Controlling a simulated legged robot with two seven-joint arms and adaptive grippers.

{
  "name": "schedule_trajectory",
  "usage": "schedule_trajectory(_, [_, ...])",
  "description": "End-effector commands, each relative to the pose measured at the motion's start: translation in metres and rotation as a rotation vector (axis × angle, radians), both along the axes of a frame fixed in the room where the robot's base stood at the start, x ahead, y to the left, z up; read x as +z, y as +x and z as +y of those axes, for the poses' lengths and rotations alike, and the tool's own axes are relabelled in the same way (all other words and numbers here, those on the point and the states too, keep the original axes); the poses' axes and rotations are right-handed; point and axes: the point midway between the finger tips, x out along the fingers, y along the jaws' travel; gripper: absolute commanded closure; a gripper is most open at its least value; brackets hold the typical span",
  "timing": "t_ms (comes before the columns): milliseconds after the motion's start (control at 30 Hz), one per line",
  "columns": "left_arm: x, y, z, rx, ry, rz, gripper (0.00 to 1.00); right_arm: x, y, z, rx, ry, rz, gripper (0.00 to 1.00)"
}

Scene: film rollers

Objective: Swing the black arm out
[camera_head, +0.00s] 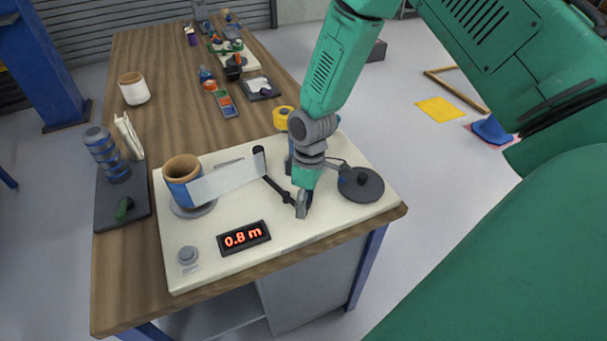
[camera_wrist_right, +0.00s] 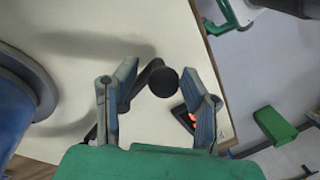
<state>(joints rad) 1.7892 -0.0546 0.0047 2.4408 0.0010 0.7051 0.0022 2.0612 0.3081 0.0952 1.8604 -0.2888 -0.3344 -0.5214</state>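The black arm (camera_head: 273,185) lies on the white board (camera_head: 215,275), running from an upright black post (camera_head: 259,160) toward my right gripper (camera_head: 302,203). My fingers hide its near end in the head view. In the right wrist view my right gripper (camera_wrist_right: 157,108) is open, with a round black knob (camera_wrist_right: 163,82) between the fingers. A gap shows beside the right finger; contact with the left is unclear. A blue roll (camera_head: 178,192) with a brown top stands at left, its pale film strip (camera_head: 225,178) reaching the post. My left gripper is out of view.
A display (camera_head: 243,237) reads 0.8 m, and a grey button (camera_head: 188,256) sits near the front left. A dark disc (camera_head: 361,185) lies right of my gripper. A yellow tape roll (camera_head: 283,117) stands behind.

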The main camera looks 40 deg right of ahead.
Motion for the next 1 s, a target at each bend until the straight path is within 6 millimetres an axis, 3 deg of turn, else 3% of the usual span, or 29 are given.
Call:
schedule_trajectory(300, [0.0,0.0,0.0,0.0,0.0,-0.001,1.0,0.0,-0.001,0.001,0.001,0.001,0.004,0.54])
schedule_trajectory(433, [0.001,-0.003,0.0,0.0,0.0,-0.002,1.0,0.009,0.0,-0.001,0.0,0.002,0.002,0.54])
schedule_trajectory(800, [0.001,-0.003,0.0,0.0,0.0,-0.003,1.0,0.081,0.009,-0.014,-0.001,0.002,0.0,0.54])
schedule_trajectory(1000, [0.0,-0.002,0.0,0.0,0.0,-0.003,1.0,0.108,0.012,-0.019,-0.001,0.002,0.002,0.54])
